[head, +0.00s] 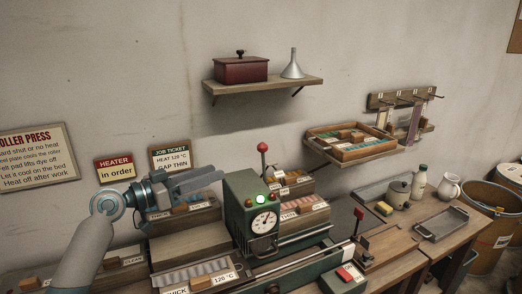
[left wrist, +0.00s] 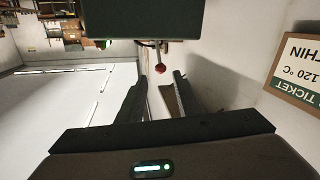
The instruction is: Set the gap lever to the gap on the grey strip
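The green roller press (head: 240,205) stands on the bench with a dial, a lit green lamp and a red-knobbed lever (head: 262,149) upright on top. A second red-knobbed lever (head: 358,215) rises at its right. I cannot tell which is the gap lever. A grey strip-like piece (head: 195,272) lies at the front left, near labels reading "THICK" and "120 °C". My left gripper (head: 217,177) is in the air just left of the press, fingers apart and empty. In the left wrist view a red knob (left wrist: 160,69) shows beyond the open fingers. My right gripper is out of view.
The job ticket (head: 171,158) on the wall reads heat 120 °C, gap thin. Trays of labelled pieces (head: 306,212) stand behind the press. A red button box (head: 345,275) is at front right. A wall shelf (head: 262,84) hangs above.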

